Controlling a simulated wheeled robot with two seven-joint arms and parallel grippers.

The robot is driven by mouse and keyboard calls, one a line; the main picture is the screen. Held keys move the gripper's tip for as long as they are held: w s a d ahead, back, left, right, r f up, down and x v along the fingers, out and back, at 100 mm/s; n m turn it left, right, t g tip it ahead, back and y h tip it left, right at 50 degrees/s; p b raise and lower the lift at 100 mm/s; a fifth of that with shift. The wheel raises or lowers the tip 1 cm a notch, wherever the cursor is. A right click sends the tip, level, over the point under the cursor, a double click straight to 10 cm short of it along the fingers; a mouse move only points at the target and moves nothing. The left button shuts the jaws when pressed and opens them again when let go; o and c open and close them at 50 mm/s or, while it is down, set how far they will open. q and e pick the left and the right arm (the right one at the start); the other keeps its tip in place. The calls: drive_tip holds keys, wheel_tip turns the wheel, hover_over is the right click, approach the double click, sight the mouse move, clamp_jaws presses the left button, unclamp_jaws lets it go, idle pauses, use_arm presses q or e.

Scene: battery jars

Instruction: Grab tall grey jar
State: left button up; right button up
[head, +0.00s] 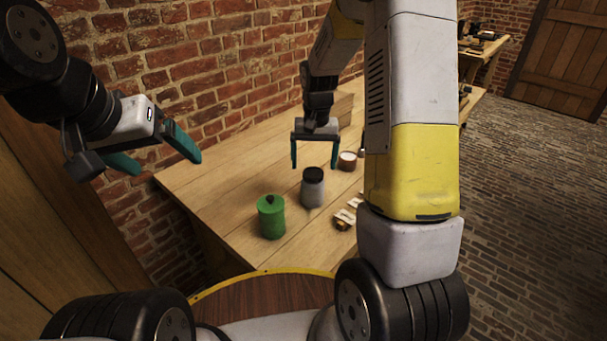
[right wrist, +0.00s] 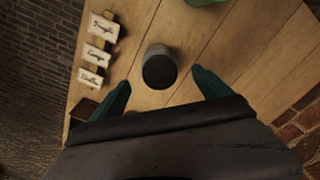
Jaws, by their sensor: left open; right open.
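The tall grey jar (head: 313,190) has a black lid and stands upright on the wooden table (head: 240,165). It also shows in the right wrist view (right wrist: 158,66), seen from above, beyond the fingertips and roughly between them. My right gripper (head: 315,166) is open and empty, with its teal fingers pointing down, behind and above the jar in the head view. I see no contact with the jar. My left gripper (head: 165,160) is open and empty, off the table's left end near the brick wall.
A green jar (head: 271,217) stands left of the grey jar. A small brown jar with a white top (head: 347,161) stands behind it. A wooden box (head: 344,108) is at the back by the brick wall (head: 190,60).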

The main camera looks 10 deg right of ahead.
sight(313, 189)
drive_tip(key=shift+g, duration=0.3)
drive_tip(key=f, duration=1.1)
drive_tip(key=shift+w+f, duration=0.3)
drive_tip(key=c, duration=1.8)
drive_tip(key=shift+r, duration=0.1)
